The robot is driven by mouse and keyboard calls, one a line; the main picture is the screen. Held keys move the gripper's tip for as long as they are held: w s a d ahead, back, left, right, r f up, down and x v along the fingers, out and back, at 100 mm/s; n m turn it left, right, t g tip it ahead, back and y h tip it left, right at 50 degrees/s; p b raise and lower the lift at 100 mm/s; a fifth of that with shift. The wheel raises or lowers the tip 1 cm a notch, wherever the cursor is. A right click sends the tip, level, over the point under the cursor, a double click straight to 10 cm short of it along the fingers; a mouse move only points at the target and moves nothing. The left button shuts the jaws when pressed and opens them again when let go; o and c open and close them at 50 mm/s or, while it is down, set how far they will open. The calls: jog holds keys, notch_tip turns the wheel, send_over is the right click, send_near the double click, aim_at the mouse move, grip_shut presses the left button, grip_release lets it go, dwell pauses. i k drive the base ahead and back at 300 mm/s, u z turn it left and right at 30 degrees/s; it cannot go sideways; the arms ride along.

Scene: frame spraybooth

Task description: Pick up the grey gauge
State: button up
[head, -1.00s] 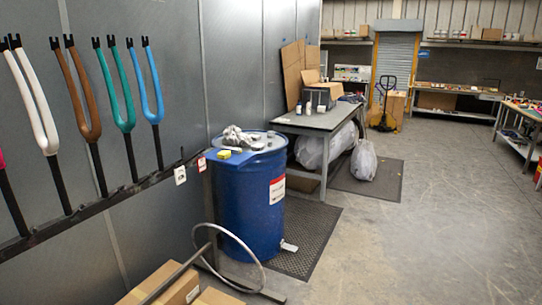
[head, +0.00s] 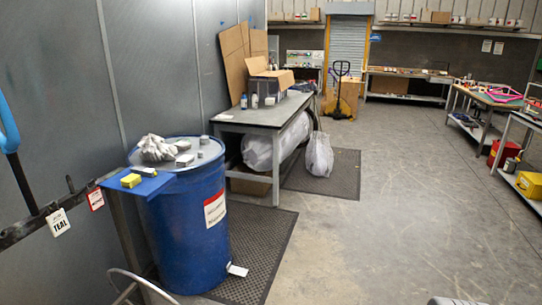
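A blue drum (head: 188,232) stands at the left, in front of the grey booth wall. Several small things lie on its top: a crumpled pale grey cloth or pair of gloves (head: 157,148), a small grey block (head: 184,160), and another small grey piece (head: 204,140) near the rim. One of the small grey pieces may be the grey gauge; they are too small to tell. A yellow block (head: 131,180) and a pale piece lie on a blue sheet (head: 152,187) at the drum's left.
A grey workbench (head: 258,118) with cardboard boxes stands behind the drum. Filled plastic bags (head: 319,155) are under and beside it. A black mat (head: 255,262) lies beside the drum. A metal hoop (head: 135,287) is at the bottom left. The concrete floor (head: 400,210) on the right is clear.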

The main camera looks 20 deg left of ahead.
aim_at(146, 172)
jog(key=u, duration=0.15)
jog(key=i, duration=1.6)
jog(key=u, duration=1.05)
jog(key=i, duration=0.95)
jog(key=u, duration=1)
